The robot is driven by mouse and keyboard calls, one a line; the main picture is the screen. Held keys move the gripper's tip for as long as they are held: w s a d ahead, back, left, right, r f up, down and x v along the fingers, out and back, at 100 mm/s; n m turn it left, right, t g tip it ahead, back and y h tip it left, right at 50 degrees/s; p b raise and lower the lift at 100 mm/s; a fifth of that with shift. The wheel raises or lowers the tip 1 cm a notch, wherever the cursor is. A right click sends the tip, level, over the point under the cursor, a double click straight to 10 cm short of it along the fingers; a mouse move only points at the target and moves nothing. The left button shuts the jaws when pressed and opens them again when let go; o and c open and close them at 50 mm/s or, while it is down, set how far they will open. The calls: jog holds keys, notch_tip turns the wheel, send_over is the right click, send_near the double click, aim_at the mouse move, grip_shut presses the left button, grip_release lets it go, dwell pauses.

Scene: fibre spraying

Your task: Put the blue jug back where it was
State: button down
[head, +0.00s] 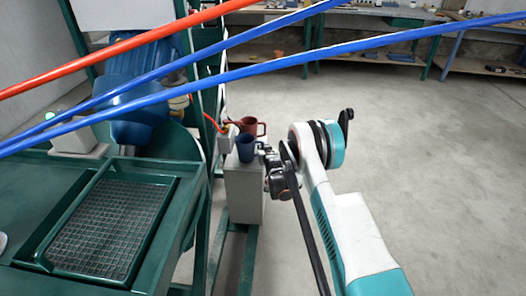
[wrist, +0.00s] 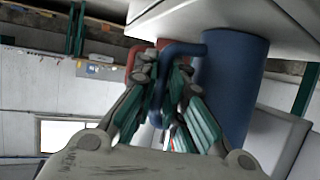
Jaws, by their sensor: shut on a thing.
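The blue jug (head: 246,148) stands upright on or just above the top of a grey cabinet (head: 244,195) in the head view; I cannot tell if it touches. In the wrist view, the blue jug (wrist: 235,85) shows large at right, its base against a pale surface (wrist: 268,14). My gripper (head: 268,160) is at the jug's right side in the head view. In the wrist view my gripper (wrist: 167,72) is shut on the jug's handle, which passes between the fingers.
A red jug (head: 251,125) stands just behind the blue jug. A green frame post (head: 205,190) rises left of the cabinet, beside a green bench with a mesh tray (head: 112,225). Blue and red bars cross the upper foreground. Open floor (head: 430,160) lies to the right.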

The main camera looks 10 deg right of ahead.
jog(key=c, duration=1.7)
grip_release()
jog(key=shift+f, duration=0.1)
